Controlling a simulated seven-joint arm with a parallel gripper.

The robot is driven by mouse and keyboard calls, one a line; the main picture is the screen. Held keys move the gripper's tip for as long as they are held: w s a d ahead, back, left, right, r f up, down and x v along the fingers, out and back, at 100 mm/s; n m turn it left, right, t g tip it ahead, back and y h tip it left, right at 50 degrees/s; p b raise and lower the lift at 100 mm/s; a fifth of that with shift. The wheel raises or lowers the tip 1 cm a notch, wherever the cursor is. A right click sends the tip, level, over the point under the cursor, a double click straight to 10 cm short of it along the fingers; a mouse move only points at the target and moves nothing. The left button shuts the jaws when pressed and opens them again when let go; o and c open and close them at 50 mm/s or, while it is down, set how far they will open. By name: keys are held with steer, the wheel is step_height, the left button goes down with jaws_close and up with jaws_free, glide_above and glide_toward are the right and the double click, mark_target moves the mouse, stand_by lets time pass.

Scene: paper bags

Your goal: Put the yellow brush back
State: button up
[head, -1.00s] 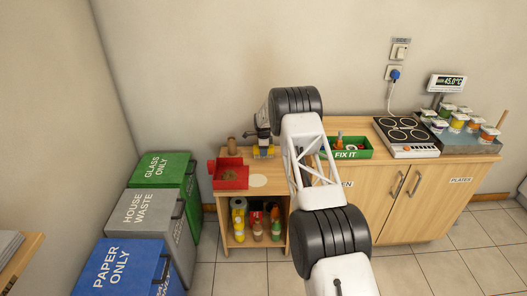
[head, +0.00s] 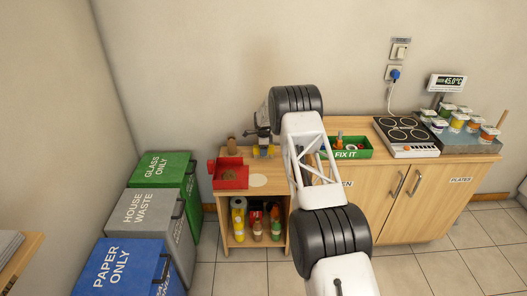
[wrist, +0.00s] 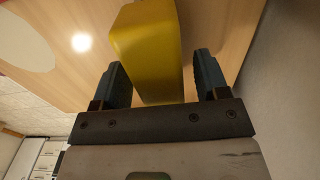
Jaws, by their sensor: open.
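A yellow block-like thing, which I take to be the yellow brush (wrist: 146,45), stands between the two fingers of my open gripper (wrist: 161,78) in the wrist view. Its lower part is hidden by the gripper body. Gaps show on both sides of it, so neither finger seems to press on it. In the head view the yellow brush (head: 263,151) is small, at the back of the low wooden cabinet, under my gripper (head: 262,139). I cannot make out bristles.
A red tray (head: 231,184) with something brown in it sits left of my gripper, with a brown object (head: 232,146) behind it. A pale round patch (head: 258,180) marks the cabinet top (head: 276,183). A green FIX IT box (head: 350,155) stands to the right.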

step_height(320, 180, up, 11)
steer(key=shift+r, duration=0.2)
stand_by(0.5)
stand_by(0.5)
